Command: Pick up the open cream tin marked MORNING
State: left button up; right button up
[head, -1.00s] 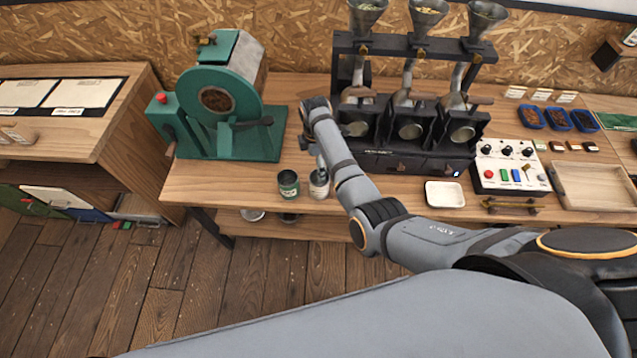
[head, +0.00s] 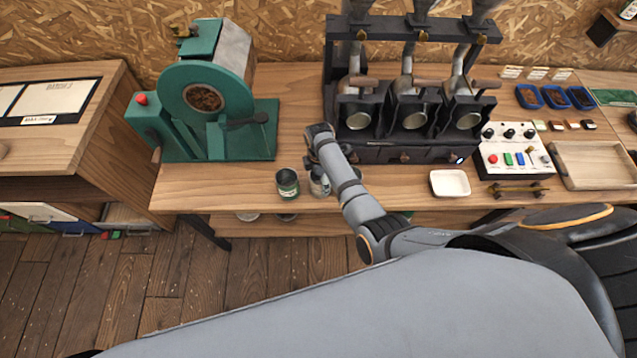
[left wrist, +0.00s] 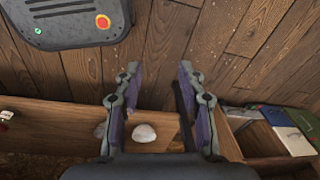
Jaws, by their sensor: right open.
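The cream tin (head: 319,188) stands upright near the front edge of the workbench, partly covered by my right gripper. Its marking is too small to read. A green tin (head: 287,183), open at the top with a pale label, stands just left of it. My right gripper (head: 318,172) points down at the cream tin from above. It is open; the head view does not show clearly whether its fingers are around the tin or touching it. My left gripper (left wrist: 159,78) is open and empty in the left wrist view, over the floor and a low wooden shelf.
A green roaster (head: 205,100) stands left on the workbench (head: 240,190). A black rack of hoppers and cups (head: 405,125) stands behind my right arm. A white dish (head: 449,183), a control box (head: 514,158) and a wooden tray (head: 592,165) are to the right.

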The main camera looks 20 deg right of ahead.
jog(key=shift+w+a+r, duration=0.1)
jog(key=shift+s+r, duration=0.1)
jog(key=shift+s, duration=0.1)
jog(key=shift+c, duration=0.4)
jog(key=shift+s+d+r, duration=0.2)
jog(key=shift+s+d, duration=0.1)
jog(key=shift+s, duration=0.05)
jog(key=c, duration=0.5)
jog(key=shift+c, duration=1.1)
jog(key=shift+w+f, duration=0.1)
jog(key=shift+c, duration=1.2)
jog(key=shift+a, duration=0.15)
jog(key=shift+c, duration=1.2)
pick_arm(q)
jog(key=shift+s+r, duration=0.25)
jog(key=shift+r, duration=0.1)
